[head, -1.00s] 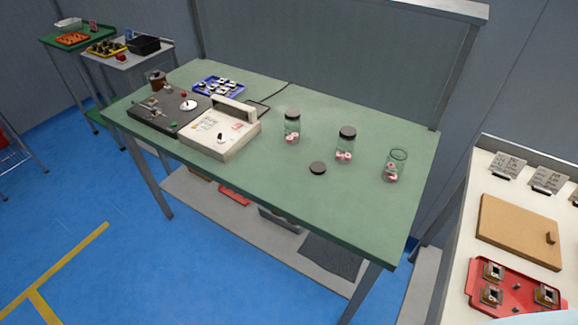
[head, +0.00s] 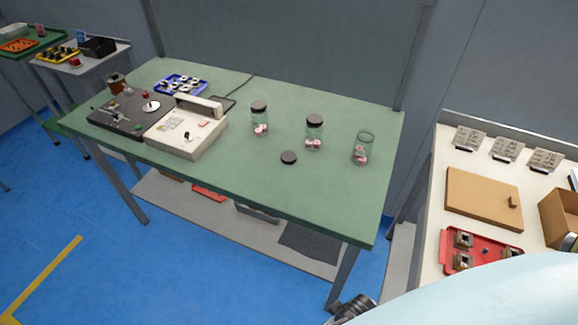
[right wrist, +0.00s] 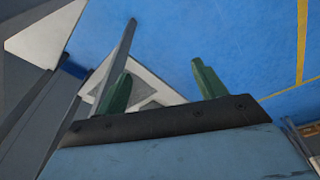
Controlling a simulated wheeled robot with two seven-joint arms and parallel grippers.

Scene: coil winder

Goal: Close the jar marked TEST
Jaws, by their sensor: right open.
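Three glass jars with small pink-and-white pieces inside stand upright on the green table (head: 225,185). The left jar (head: 260,122) and the middle jar (head: 314,135) wear dark lids. The right jar (head: 362,150) has an open top. A loose dark round lid (head: 289,157) lies flat on the table, in front of and between the left and middle jars. No TEST marking is readable at this size. My right gripper, with green fingers, is open and empty in the right wrist view (right wrist: 160,82), with blue floor beyond it. My left gripper is out of view.
A winding machine (head: 185,132) and a blue tray (head: 181,84) occupy the table's left end. A grey panel rises behind the table. At right, a white bench holds a brown board (head: 482,198) and a red tray (head: 470,249). The table's front right is clear.

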